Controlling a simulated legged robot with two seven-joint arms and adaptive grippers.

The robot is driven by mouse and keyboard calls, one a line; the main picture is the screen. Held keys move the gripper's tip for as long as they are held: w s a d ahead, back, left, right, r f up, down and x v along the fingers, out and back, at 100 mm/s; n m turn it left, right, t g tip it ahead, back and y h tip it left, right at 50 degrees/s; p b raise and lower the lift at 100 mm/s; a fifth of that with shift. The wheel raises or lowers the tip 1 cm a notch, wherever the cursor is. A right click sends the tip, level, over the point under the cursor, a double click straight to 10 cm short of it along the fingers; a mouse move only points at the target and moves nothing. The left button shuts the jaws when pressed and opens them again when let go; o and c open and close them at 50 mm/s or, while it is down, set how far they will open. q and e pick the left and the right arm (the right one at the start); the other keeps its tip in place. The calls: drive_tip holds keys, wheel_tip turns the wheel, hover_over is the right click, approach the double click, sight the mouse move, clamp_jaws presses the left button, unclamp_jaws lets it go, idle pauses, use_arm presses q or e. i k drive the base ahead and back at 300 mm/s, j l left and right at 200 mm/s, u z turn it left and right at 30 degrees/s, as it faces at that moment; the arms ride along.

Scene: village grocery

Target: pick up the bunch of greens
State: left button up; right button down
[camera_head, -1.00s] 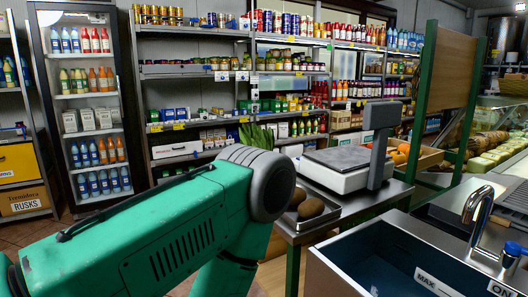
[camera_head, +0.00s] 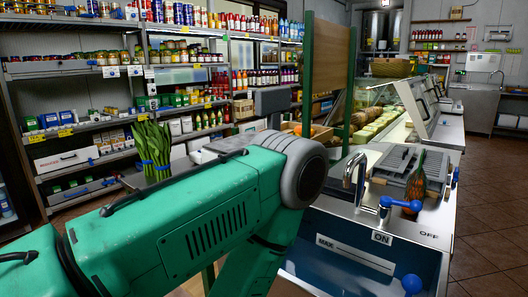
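The bunch of greens (camera_head: 153,146) stands upright at the left of the view, with long green leaves tied by a blue band. Its lower end is hidden behind my green left arm, which crosses the view from the lower left. The arm's rounded grey joint is right of the greens and nearer to me. Neither gripper is in view, so I cannot see how either stands relative to the greens.
A sink (camera_head: 350,262) with a metal tap (camera_head: 354,180) lies right of my arm. Stocked shelves (camera_head: 60,68) line the back left. Open tiled floor (camera_head: 490,240) shows at the right.

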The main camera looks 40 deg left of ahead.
sight(160, 140)
drive_tip(key=k+j+z, duration=0.1)
drive_tip(key=j+z, duration=0.15)
drive_tip(key=j, duration=0.2)
drive_tip(key=k+j+z, duration=0.1)
drive_tip(key=j+z, duration=0.15)
drive_tip(key=j, duration=0.15)
drive_tip(key=k+j+z, duration=0.25)
drive_tip(key=j, duration=0.15)
drive_tip(key=j+z, duration=0.25)
drive_tip(key=j, duration=0.15)
drive_tip(key=k+j+z, duration=0.3)
